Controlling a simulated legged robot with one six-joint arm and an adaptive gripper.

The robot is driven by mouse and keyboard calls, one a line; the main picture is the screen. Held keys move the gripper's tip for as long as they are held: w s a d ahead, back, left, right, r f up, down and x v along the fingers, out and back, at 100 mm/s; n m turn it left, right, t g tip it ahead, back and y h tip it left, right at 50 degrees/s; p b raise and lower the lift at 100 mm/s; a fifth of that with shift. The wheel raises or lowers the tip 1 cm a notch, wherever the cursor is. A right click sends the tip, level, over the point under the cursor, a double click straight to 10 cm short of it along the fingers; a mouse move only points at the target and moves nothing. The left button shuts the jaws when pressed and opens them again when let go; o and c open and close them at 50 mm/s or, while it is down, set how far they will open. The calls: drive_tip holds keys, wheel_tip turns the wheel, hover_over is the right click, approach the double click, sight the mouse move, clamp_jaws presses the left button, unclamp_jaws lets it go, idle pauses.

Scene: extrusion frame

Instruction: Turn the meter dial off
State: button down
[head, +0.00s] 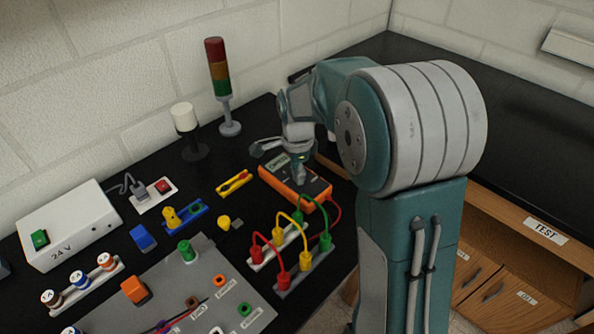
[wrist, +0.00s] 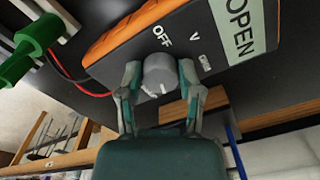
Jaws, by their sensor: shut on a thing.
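The meter (head: 311,192) is an orange-edged box with a dark face, lying on the black bench. In the wrist view its orange side (wrist: 135,33) and dark face show close up, with a pale display reading "OPEN" (wrist: 240,32). The round grey dial (wrist: 158,75) sits near the printed labels "OFF" and "V". My gripper (wrist: 160,78) has one finger on each side of the dial and is shut on it. A pale mark shows on the dial; which label it points to is hard to tell. In the head view my gripper (head: 299,160) is over the meter.
Red, yellow and green plug leads (head: 290,243) stand just in front of the meter. A yellow fuse holder (head: 234,183) lies to its left. A stack light (head: 219,85) and a white-topped lamp (head: 185,120) stand behind. A white 24 V box (head: 68,226) is far left.

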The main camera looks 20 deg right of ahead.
drive_tip(key=n, duration=0.4)
drive_tip(key=shift+s+f+n, duration=0.1)
drive_tip(key=shift+n, duration=0.2)
drive_tip(key=n, duration=0.3)
drive_tip(key=shift+d+n, duration=0.1)
drive_tip(key=shift+n, duration=0.3)
drive_tip(key=n, duration=0.4)
drive_tip(key=shift+s, duration=0.1)
drive_tip(key=n, duration=0.4)
drive_tip(key=shift+d, duration=0.1)
drive_tip(key=n, duration=0.4)
drive_tip(key=shift+d+n, duration=0.1)
drive_tip(key=shift+n, duration=0.2)
drive_tip(key=n, duration=0.3)
drive_tip(key=shift+n, duration=0.3)
drive_tip(key=n, duration=0.4)
drive_tip(key=shift+d, duration=0.1)
drive_tip(key=shift+n, duration=2.2)
